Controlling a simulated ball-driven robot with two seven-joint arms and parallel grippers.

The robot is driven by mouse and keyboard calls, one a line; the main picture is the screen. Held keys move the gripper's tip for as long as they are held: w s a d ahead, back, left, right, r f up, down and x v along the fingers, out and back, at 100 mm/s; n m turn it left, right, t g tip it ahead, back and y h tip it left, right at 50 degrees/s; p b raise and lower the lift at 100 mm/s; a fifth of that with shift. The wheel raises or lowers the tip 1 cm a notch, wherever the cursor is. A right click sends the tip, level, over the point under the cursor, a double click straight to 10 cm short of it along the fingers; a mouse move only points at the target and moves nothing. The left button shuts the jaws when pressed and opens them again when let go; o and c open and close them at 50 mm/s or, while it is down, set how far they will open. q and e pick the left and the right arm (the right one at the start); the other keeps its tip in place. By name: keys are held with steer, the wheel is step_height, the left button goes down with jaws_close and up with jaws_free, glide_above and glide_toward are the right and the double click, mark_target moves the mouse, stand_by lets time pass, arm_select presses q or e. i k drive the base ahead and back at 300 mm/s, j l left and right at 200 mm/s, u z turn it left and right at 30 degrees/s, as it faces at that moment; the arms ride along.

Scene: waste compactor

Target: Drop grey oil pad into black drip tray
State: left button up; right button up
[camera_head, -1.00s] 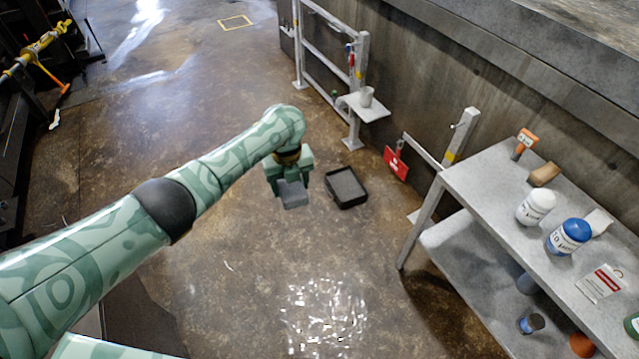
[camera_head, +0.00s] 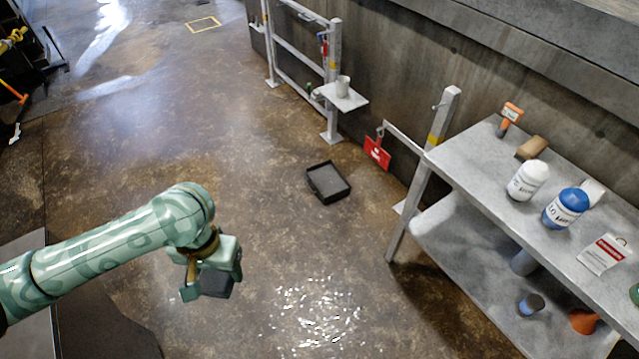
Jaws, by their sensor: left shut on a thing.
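The black drip tray (camera_head: 342,197) lies on the brown concrete floor near the middle of the view, with a raised dark rim and a dark grey inside. My left gripper (camera_head: 212,272) is lower left of the tray, well apart from it. It is shut on the grey oil pad (camera_head: 217,285), a small dark grey block that shows below the fingers and is partly hidden by them. My right gripper is not in view.
A grey two-level bench (camera_head: 470,180) at the right holds white and blue-lidded containers. A white rail with a small shelf (camera_head: 345,98) and a red tag (camera_head: 377,153) line the wall behind the tray. The floor between gripper and tray is clear.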

mark_target(325, 182)
steer(key=i+j+z, duration=0.25)
steer(key=i, duration=0.5)
steer(key=i+j+z, duration=0.25)
steer(key=i, duration=0.5)
steer(key=i+j+z, duration=0.3)
steer(key=i, duration=0.4)
steer(key=i+j+z, duration=0.25)
steer(key=i+j, duration=0.35)
